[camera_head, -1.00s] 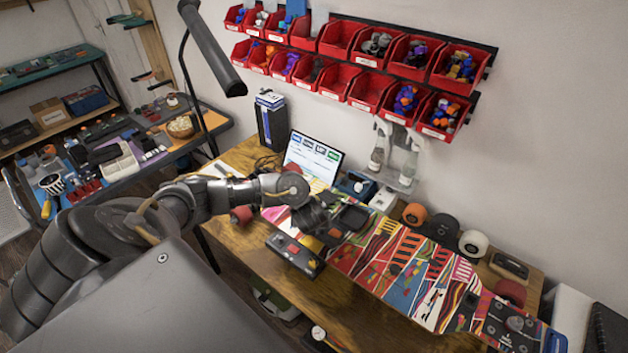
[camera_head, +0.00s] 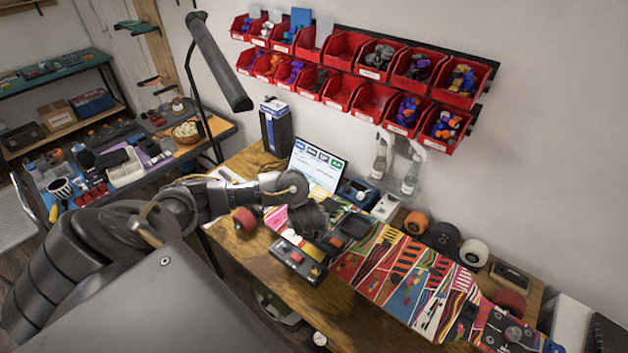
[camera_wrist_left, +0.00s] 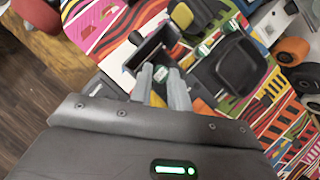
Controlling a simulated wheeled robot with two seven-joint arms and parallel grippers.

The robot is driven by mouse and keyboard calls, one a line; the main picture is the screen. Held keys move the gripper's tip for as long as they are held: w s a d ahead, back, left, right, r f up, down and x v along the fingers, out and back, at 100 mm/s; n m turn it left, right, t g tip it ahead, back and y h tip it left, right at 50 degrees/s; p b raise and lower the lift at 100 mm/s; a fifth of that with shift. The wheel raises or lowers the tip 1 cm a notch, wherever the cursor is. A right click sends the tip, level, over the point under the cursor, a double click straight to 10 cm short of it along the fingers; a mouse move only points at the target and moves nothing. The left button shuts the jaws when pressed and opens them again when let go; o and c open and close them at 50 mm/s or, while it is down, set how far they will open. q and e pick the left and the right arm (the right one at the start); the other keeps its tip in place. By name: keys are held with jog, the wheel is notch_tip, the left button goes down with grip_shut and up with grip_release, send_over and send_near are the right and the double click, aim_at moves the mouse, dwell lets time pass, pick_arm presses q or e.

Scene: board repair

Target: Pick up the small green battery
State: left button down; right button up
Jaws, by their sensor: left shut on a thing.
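My left gripper (camera_wrist_left: 162,76) is shut on a small green-and-white battery (camera_wrist_left: 160,73), which shows between its two grey fingertips in the left wrist view. The fingers are beside an open black holder (camera_wrist_left: 152,50), above the colourful skateboard deck (camera_wrist_left: 100,28). Another small green-and-white piece (camera_wrist_left: 204,48) lies near a black square tray (camera_wrist_left: 240,64). In the head view my left gripper (camera_head: 309,222) is over the left end of the deck (camera_head: 405,272); its fingertips and the battery are hidden there. My right gripper is not in view.
A dark box with red parts (camera_head: 297,262) sits at the table's front edge. A red wheel (camera_head: 245,220) is left of the gripper. A tablet (camera_head: 316,165) stands behind. Orange (camera_head: 416,222) and white wheels (camera_head: 474,252) stand behind the deck. Red bins (camera_head: 372,104) hang on the wall.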

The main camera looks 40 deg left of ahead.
pick_arm(q)
jog(key=s+a+r+p, duration=0.1)
jog(key=s+a+r, duration=0.4)
jog(key=s+r, duration=0.3)
jog(key=s, duration=0.3)
jog(key=shift+s+r, duration=0.3)
jog(key=shift+r, duration=0.05)
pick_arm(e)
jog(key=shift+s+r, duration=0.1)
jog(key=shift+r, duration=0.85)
pick_arm(q)
jog(key=shift+f, duration=0.1)
